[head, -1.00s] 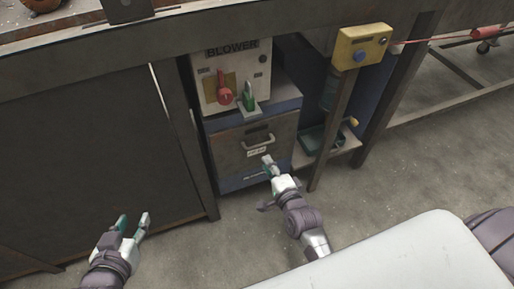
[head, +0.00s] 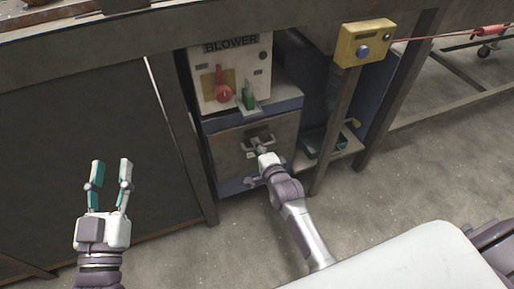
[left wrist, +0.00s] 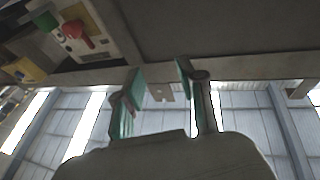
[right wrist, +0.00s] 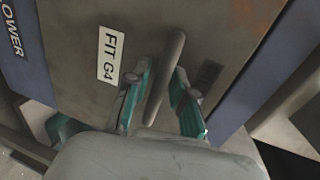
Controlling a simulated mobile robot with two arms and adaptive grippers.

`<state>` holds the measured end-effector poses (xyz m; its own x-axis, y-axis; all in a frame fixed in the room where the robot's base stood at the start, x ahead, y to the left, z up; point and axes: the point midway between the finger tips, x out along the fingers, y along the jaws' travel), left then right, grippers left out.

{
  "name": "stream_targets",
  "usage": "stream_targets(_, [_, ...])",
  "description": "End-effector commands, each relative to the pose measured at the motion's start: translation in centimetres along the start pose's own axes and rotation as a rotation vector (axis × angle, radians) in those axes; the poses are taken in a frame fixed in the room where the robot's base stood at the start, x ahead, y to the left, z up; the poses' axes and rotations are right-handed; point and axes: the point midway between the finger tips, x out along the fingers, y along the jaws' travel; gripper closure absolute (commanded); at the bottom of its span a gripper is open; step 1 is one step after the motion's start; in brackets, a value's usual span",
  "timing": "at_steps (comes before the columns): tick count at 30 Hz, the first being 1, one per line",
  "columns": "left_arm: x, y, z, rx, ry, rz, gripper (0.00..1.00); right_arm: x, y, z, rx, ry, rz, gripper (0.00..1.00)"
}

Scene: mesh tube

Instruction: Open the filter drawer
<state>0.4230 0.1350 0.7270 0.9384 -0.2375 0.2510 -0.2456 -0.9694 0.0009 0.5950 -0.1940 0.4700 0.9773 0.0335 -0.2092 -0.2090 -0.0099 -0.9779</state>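The filter drawer (head: 226,149) is a brown-grey front under the blower box and looks closed. Its bar handle (head: 259,139) is at the middle of the drawer front. My right gripper (head: 262,152) is at the handle. In the right wrist view the handle (right wrist: 166,80) runs between the two open fingers (right wrist: 160,95), with gaps visible beside it. My left gripper (head: 110,168) is open and empty, raised in front of the dark panel at left.
The blower box (head: 232,75) above the drawer has a red switch (head: 222,90) and a green one (head: 249,96). A yellow button box (head: 362,45) tops a post (head: 335,130) right of the drawer. The floor (head: 420,165) at right is clear.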

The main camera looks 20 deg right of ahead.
Motion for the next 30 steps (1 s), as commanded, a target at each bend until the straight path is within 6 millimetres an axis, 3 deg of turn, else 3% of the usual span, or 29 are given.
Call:
stream_targets(3, [0.0, 0.0, 0.0, 0.0, -0.001, 0.0, 0.6, 0.0, 0.0, 0.0, 0.0, 0.0, 0.0, 0.77])
stream_targets(7, [0.0, 0.0, 0.0, 0.0, -0.002, 0.0, 0.6, 0.0, 0.0, 0.0, 0.0, 0.0, 0.0, 0.99])
stream_targets(8, [0.0, 0.0, 0.0, 0.0, -0.002, 0.0, 0.6, 0.0, 0.0, 0.0, 0.0, 0.0, 0.0, 1.0])
stream_targets(22, [0.0, -0.1, 0.3, 0.0, -0.026, -0.001, 0.6, -0.3, 0.0, 0.0, 0.0, 0.0, 0.001, 1.0])
stream_targets(26, [-0.3, -0.3, 2.0, 0.003, -0.139, -0.007, 0.6, -1.0, 0.1, 0.0, 0.0, 0.0, 0.002, 1.0])
stream_targets(30, [-1.6, -0.8, 5.2, 0.007, -0.349, -0.019, 0.6, -2.5, 0.3, 0.0, 0.0, 0.0, 0.004, 1.0])
